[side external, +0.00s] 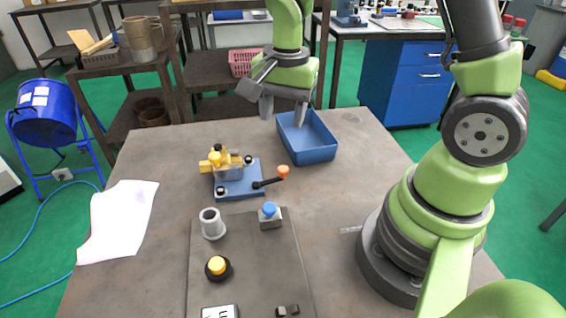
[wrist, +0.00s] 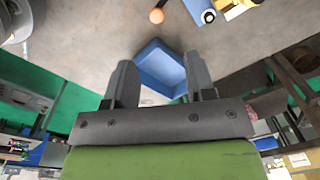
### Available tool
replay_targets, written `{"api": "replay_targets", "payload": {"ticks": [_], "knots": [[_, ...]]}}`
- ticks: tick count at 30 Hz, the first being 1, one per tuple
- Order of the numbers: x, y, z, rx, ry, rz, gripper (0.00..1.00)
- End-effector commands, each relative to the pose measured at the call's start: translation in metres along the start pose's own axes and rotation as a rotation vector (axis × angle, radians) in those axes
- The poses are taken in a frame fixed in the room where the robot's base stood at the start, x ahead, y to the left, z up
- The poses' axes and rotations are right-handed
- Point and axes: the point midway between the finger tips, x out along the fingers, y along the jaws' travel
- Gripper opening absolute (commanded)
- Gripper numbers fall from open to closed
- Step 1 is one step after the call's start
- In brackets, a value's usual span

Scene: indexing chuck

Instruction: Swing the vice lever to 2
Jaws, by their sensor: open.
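The vice (side external: 238,178) has a blue base plate and a yellow and grey body, and it sits on the table left of the blue tray. Its lever (side external: 270,182) is a black arm with an orange knob (side external: 283,172) at the end, pointing right. In the wrist view the orange knob (wrist: 156,16) shows at the top, with part of the vice (wrist: 205,12) to its right. My gripper (side external: 289,113) is open and empty above the far side of the tray, behind and apart from the lever. I cannot read any position numbers on the vice.
The blue tray (side external: 329,151) stands below my gripper and looks empty. A dark plate (side external: 237,265) in front carries a grey cup (side external: 212,224), a blue button box (side external: 270,216) and a yellow button (side external: 217,266). A white sheet (side external: 118,222) lies at the left edge.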

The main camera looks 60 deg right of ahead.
Motion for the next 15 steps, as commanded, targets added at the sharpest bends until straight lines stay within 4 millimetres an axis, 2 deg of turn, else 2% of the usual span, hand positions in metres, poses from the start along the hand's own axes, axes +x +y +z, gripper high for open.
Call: {"api": "replay_targets", "payload": {"ticks": [1,3,10,15], "knots": [[0.011,0.000,-0.002,0.028,-0.005,0.024,0.50],[0.020,0.000,-0.004,0.060,-0.007,0.044,0.50],[0.042,0.001,-0.005,0.085,-0.010,0.061,0.50],[0.072,0.003,-0.004,0.084,-0.011,0.062,0.50]]}}
